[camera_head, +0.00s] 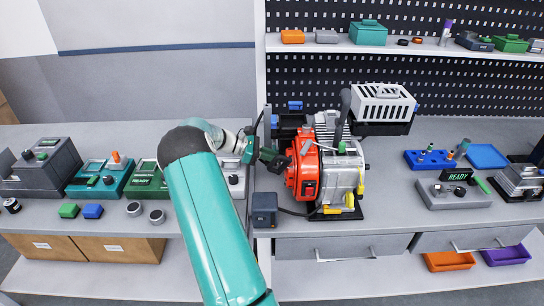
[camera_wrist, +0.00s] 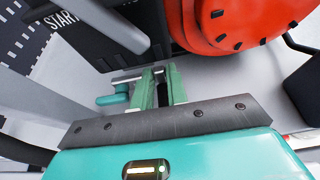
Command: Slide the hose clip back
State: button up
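My gripper (camera_head: 268,157) is at the left side of the orange-and-grey engine (camera_head: 305,170), close to its orange cover. In the wrist view the two green fingers (camera_wrist: 160,84) show a narrow gap, with no held thing clearly visible between them. A small teal part (camera_wrist: 113,95) with a thin grey rod lies just left of the fingertips; I cannot tell whether it touches them. I cannot make out the hose clip for certain in either view; it may be this part or hidden by my gripper.
The orange round cover (camera_wrist: 235,22) is close above the fingers in the wrist view. A black panel marked START (camera_wrist: 92,35) is to the left. A dark grey box (camera_head: 264,208) stands at the bench edge, with a cable toward the engine. The bench right of the engine has free room.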

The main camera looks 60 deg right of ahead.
grip_shut()
jog(key=shift+w+a, duration=0.3)
jog(key=shift+w, duration=0.3)
jog(key=shift+w+a, duration=0.25)
jog(key=shift+w, duration=0.3)
jog(key=o, duration=0.5)
grip_release()
jog(key=v, duration=1.3)
jog(key=shift+w+a+r, duration=0.1)
jog(key=shift+w+a, duration=0.1)
jog(key=shift+w, duration=0.1)
